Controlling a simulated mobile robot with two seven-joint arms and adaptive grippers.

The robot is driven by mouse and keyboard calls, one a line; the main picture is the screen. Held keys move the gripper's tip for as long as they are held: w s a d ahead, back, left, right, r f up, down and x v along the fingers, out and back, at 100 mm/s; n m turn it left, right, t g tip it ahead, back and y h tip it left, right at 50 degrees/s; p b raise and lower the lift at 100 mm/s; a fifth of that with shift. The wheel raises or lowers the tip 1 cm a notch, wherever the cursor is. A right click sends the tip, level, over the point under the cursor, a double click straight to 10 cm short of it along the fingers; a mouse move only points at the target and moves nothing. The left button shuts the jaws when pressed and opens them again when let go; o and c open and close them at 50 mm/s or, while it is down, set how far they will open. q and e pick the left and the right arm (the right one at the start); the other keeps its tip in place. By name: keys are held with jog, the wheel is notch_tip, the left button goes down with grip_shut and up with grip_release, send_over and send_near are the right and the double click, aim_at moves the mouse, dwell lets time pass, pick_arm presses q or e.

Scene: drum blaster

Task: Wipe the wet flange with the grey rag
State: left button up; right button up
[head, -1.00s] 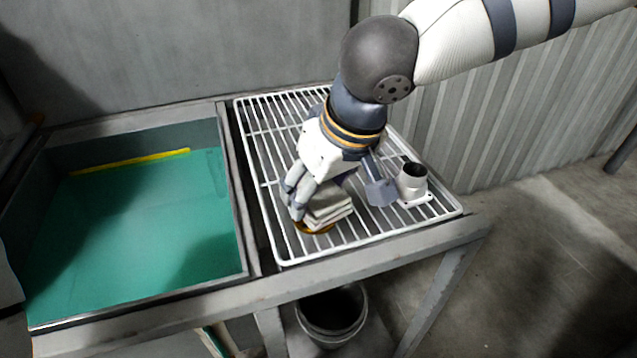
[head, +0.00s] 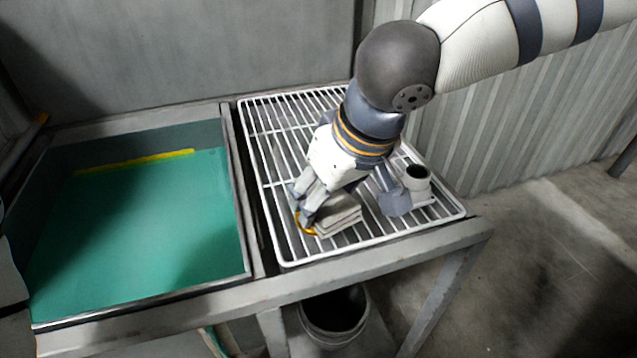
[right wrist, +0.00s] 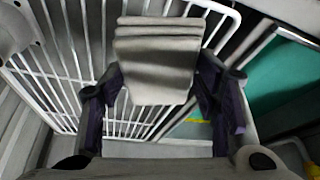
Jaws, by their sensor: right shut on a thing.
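The grey rag (head: 342,217), a folded, layered pad, is between the fingers of my right gripper (head: 350,203), which is shut on it. In the right wrist view the rag (right wrist: 155,65) sits between the two fingers (right wrist: 160,95). An orange-brown ring (head: 300,224), which may be the wet flange, lies on the white wire rack at the rag's left edge. The rag and fingers hide most of it, and I cannot tell whether they touch. My left gripper is not in view.
The white wire rack (head: 285,262) has free room at its back left. A tank of green liquid (head: 140,225) with a yellow strip (head: 135,161) is to the left. A dark bucket (head: 333,315) stands below the front rail. Ribbed wall panels (head: 500,130) close off the back right.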

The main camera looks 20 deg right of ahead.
jog(key=shift+s+d, duration=0.1)
jog(key=shift+s, duration=0.3)
jog(key=shift+w+a+f, duration=0.1)
jog(key=shift+w+a, duration=0.1)
jog(key=shift+w, duration=0.5)
jog(key=shift+w+a+r, duration=0.1)
jog(key=shift+w+a, duration=0.15)
jog(key=shift+w, duration=0.45)
jog(key=shift+w+a+f, duration=0.1)
jog(key=shift+w+a, duration=0.1)
jog(key=shift+w, duration=0.5)
jog(key=shift+s+d, duration=0.2)
jog(key=shift+s, duration=0.4)
jog(key=shift+s+d, duration=0.25)
jog(key=shift+s, duration=0.5)
jog(key=shift+s+d, duration=0.2)
jog(key=shift+s, duration=0.55)
